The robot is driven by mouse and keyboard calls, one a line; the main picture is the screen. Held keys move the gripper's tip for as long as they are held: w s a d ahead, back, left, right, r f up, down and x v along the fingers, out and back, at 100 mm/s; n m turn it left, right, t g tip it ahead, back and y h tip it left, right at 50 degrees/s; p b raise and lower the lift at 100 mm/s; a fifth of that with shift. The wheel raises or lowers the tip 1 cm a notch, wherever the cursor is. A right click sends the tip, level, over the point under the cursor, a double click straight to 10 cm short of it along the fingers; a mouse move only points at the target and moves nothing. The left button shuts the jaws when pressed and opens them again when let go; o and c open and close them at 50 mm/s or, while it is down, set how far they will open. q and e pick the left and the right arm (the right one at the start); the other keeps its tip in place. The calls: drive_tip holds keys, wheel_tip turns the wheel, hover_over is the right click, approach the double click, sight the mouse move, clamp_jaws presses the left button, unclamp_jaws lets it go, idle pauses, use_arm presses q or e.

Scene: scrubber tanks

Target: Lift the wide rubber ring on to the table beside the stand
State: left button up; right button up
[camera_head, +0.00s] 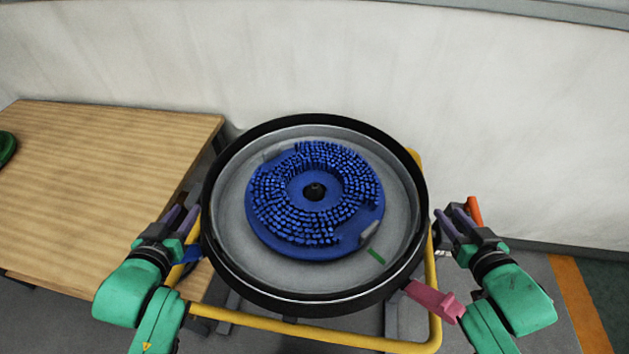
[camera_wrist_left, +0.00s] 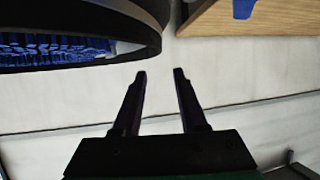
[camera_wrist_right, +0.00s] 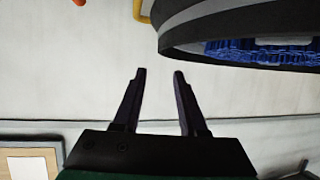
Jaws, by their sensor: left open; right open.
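The wide black rubber ring (camera_head: 414,225) sits around the rim of a grey round pan with a blue bristled brush disc (camera_head: 315,190) inside. The pan rests on a stand with a yellow tube frame (camera_head: 300,333). My left gripper (camera_head: 181,214) is open and empty just left of the ring; in the left wrist view the ring (camera_wrist_left: 90,62) is beyond its fingers, upper left. My right gripper (camera_head: 459,214) is open and empty just right of the ring; in the right wrist view the ring (camera_wrist_right: 200,28) is at upper right. Neither gripper touches the ring.
The wooden table (camera_head: 100,150) stands left of the stand, its top mostly clear, with a green object (camera_head: 6,147) at its far left. A pink tab (camera_head: 433,300), a blue tab (camera_head: 192,256) and an orange piece (camera_head: 474,209) are near the ring. A pale wall (camera_head: 480,100) stands behind.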

sight(204, 186)
use_arm(q)
drive_tip(key=x, duration=1.4)
drive_tip(key=shift+w+f, duration=0.15)
drive_tip(key=shift+w, duration=0.1)
use_arm(e)
drive_tip(key=x, duration=1.4)
drive_tip(key=shift+w+f, duration=0.1)
drive_tip(key=shift+w, duration=0.15)
use_arm(q)
drive_tip(key=shift+s, duration=0.1)
use_arm(e)
drive_tip(key=shift+s, duration=0.1)
use_arm(q)
clamp_jaws()
use_arm(e)
clamp_jaws()
